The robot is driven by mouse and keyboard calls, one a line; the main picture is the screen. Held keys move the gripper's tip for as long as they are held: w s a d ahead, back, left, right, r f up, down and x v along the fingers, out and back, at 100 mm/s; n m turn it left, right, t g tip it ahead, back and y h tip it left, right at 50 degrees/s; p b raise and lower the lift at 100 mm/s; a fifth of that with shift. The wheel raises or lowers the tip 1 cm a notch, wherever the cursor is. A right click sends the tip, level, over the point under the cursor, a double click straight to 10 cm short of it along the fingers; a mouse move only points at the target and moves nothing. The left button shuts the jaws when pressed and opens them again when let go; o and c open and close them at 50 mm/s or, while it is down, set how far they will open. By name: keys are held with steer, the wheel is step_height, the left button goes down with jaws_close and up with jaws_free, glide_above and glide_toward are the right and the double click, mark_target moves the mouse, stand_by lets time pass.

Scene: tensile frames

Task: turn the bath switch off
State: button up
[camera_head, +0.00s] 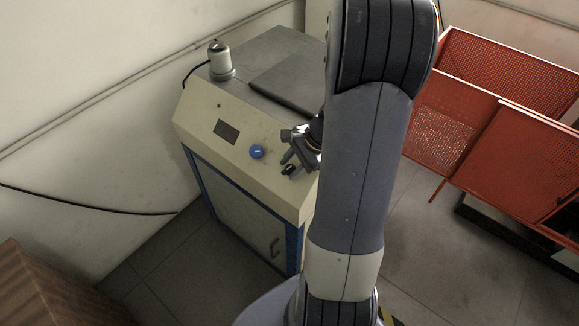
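The bath is a cream cabinet (185,115) with blue edges and a sloped front panel. A round blue knob (257,151) sits on that panel; I cannot tell whether it is the bath switch. My gripper (287,150) is over the right part of the panel, to the right of the blue knob and apart from it. Its fingers look spread, with no object seen between them. A small dark piece (289,170) shows at the lower fingertip; I cannot tell if it is a finger pad or a switch. My arm hides the panel's right end.
A dark rectangular display (226,132) is left of the knob. Red mesh bins (520,150) stand at right. A brown box (30,290) is lower left. Grey floor is open in front.

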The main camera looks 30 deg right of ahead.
steer(key=shift+w+a+f, duration=0.15)
steer(key=shift+a+f, duration=0.05)
steer(key=shift+f, duration=0.35)
